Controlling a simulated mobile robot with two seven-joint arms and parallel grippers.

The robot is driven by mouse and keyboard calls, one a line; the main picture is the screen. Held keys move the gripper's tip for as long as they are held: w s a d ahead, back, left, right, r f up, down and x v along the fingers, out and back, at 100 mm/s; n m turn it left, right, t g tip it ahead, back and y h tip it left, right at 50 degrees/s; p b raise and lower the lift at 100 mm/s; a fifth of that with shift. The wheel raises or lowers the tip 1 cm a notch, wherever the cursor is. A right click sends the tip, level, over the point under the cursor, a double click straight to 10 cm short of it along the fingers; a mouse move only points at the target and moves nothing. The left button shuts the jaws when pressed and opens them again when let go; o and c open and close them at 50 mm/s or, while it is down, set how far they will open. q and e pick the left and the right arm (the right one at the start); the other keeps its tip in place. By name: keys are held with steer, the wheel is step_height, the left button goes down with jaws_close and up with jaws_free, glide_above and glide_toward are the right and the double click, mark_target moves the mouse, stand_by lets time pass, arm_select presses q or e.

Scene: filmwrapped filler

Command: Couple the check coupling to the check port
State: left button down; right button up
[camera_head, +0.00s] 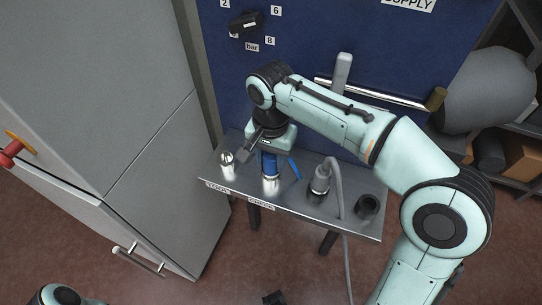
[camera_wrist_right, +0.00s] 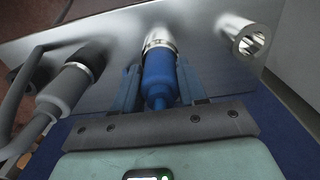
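A blue coupling (camera_head: 269,163) stands upright on a shiny metal fitting (camera_head: 271,185) on the shelf; the wrist view shows the coupling (camera_wrist_right: 158,75) over that fitting (camera_wrist_right: 159,40). A bare, open-topped metal port (camera_head: 227,160) stands to the left, on the right in the wrist view (camera_wrist_right: 251,41). I cannot read the shelf labels surely, so which is the check port is unclear. My left gripper is not recognisable.
A grey coupling with a hose (camera_head: 319,186) stands right of the blue one, and a dark cup (camera_head: 367,206) near the shelf's (camera_head: 297,200) right end. A blue panel (camera_head: 290,60) with a bar handle (camera_head: 342,72) rises behind. A grey cabinet (camera_head: 110,110) stands left.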

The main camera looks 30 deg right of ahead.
steer(key=o, duration=0.4)
arm_select(q)
steer(key=r+p, duration=0.1)
steer(key=w+r+p, duration=0.1)
steer(key=r+p, duration=0.2)
steer(key=shift+w+r, duration=0.1)
steer(key=shift+w, duration=0.15)
arm_select(e)
step_height(320, 180, up, 13)
steer(key=shift+r, duration=0.15)
